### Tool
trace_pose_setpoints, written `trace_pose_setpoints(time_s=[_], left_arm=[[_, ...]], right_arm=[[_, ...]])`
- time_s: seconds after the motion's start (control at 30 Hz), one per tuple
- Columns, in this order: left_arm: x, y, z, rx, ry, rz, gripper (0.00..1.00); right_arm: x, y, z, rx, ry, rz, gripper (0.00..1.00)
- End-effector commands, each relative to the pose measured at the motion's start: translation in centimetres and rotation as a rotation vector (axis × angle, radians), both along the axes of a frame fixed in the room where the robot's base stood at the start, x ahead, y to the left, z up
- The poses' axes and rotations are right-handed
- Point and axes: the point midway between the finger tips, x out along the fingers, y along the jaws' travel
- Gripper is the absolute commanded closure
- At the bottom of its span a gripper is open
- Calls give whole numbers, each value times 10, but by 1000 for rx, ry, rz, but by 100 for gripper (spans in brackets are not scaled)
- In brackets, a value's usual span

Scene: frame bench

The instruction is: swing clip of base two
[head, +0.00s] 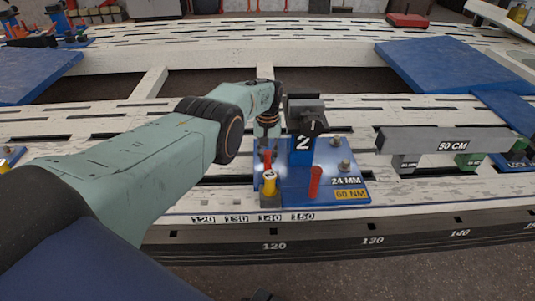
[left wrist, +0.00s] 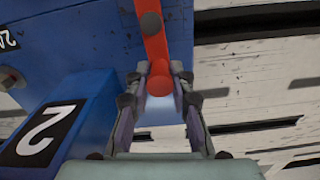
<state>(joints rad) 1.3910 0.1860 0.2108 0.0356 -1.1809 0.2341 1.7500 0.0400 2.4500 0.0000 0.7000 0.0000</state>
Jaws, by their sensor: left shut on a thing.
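Base two is a blue plate (head: 335,180) with an upright blue block marked 2 (head: 303,145), on the white slotted bench. Its labels read 24 MM and 60 NM. My left gripper (head: 266,152) is at the left side of the block, pointing down. In the left wrist view its two fingers (left wrist: 162,88) are shut on the end of a red clip (left wrist: 155,45), a bar with a dark round bolt. The block's 2 (left wrist: 45,135) shows beside the fingers. The clip is mostly hidden by the gripper in the head view. My right gripper is out of view.
A short red post (head: 315,182) and a yellow-and-black cylinder (head: 269,184) stand at the plate's front. A grey bar marked 50 CM (head: 445,141) lies to the right. Blue panels (head: 455,72) lie behind. A number strip runs along the bench's front edge.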

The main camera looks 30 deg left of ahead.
Motion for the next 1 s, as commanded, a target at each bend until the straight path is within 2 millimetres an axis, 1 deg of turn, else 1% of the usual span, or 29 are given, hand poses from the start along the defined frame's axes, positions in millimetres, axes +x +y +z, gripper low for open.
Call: trace_pose_setpoints(time_s=[0.1, 0.13, 0.4, 0.77, 1.0], left_arm=[[-2, -1, -1, -3, 9, 0, 100], [-2, -1, -1, -3, 9, 0, 76], [-1, -1, -1, -1, 5, 0, 53], [0, 0, 1, -1, 2, 1, 53], [1, 0, 15, -1, 3, 3, 53]], right_arm=[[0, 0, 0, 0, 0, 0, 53], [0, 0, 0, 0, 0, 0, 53], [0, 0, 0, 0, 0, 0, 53], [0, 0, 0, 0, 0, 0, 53], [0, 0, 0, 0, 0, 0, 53]])
